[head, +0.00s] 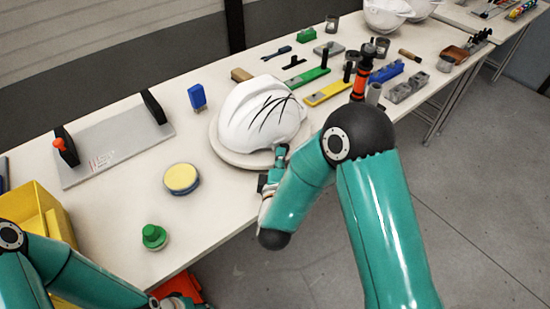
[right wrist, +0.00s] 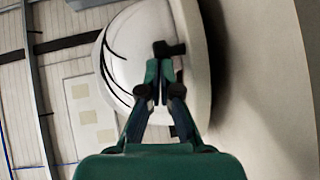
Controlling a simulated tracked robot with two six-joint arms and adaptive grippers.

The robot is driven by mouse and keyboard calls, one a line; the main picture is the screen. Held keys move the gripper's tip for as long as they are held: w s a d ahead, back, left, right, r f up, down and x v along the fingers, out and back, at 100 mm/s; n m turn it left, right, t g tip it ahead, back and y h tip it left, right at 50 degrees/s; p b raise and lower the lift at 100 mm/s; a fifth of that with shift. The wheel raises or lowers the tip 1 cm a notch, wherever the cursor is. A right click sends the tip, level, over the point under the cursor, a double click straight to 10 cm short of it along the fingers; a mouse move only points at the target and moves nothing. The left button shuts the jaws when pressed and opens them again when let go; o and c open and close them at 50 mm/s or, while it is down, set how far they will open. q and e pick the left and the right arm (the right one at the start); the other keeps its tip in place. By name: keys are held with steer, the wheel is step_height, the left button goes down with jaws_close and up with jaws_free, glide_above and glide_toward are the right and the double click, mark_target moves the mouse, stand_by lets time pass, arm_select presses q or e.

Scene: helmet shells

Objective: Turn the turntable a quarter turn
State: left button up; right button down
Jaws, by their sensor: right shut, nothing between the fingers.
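The turntable (head: 232,157) is a pale round disc near the table's front edge. A white helmet shell (head: 252,120) with black curved lines sits on it. My right gripper (head: 281,152) is at the disc's front right edge, close beside the helmet. In the right wrist view its fingers (right wrist: 163,62) are together and empty, in front of the helmet (right wrist: 130,50) and near the turntable's rim (right wrist: 190,40). Whether they touch the disc is unclear. My left gripper (head: 180,303) is cut off at the bottom edge, and its fingers do not show clearly.
A round yellow-topped tin (head: 181,179), a green-capped item (head: 153,237) and a blue block (head: 197,96) stand left of the turntable. A grey plate with black handles (head: 115,150) lies farther left. Several tools, including a yellow bar (head: 327,94), crowd the right.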

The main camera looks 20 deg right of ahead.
steer(key=shift+d+f, duration=0.1)
steer(key=shift+d, duration=0.5)
arm_select(q)
steer(key=shift+f, duration=0.3)
